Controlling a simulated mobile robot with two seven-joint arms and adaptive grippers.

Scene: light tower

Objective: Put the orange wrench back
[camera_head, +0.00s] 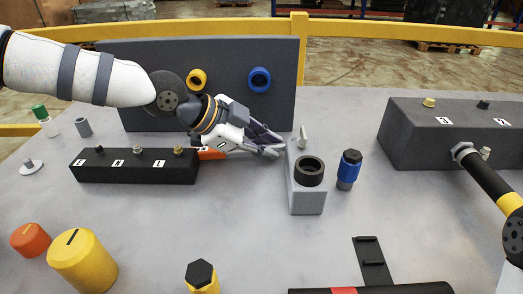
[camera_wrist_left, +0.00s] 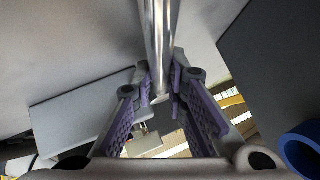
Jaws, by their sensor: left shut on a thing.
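My left gripper (camera_head: 272,147) reaches in from the left over the table, its purple-padded fingers beside the light grey block. In the left wrist view the fingers (camera_wrist_left: 160,95) are closed around a shiny metal rod, which runs up out of the top of the picture. An orange part (camera_head: 211,153) shows under the left wrist, by the right end of the black numbered box; it looks like the handle of the orange wrench. The rod appears to be the wrench's shaft. The gripper hides much of the wrench in the head view. No right gripper fingers show.
The light grey block (camera_head: 307,204) has a black ring and an upright metal piece. A blue-and-black part (camera_head: 348,170) stands right of it. The black box (camera_head: 130,178) lies left. A dark panel (camera_head: 228,60) stands behind, a large grey box (camera_head: 412,150) right.

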